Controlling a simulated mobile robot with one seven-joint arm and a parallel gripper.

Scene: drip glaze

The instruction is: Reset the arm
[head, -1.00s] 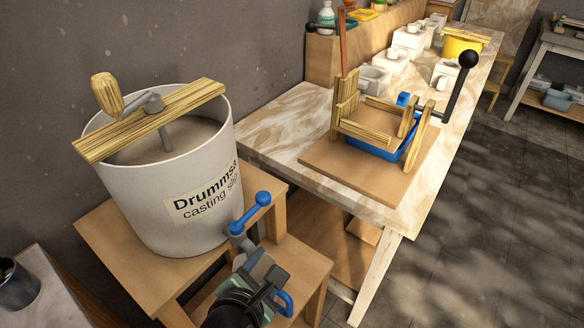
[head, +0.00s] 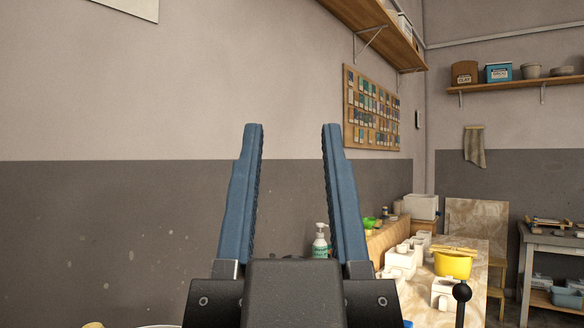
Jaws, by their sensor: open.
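My gripper (head: 292,140) is large in the middle of the head view, close to the camera. Its two blue fingers point up and stand well apart. Nothing is between them; only the wall shows there. The gripper touches nothing that I can see. The rest of my arm is hidden behind and below it.
A workbench at lower right holds white moulds (head: 402,262), a yellow pot (head: 453,264) and a pump bottle (head: 320,241). A black knob (head: 461,292) rises at the bottom. A wooden shelf (head: 372,25) hangs upper right. A side table (head: 555,240) stands far right.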

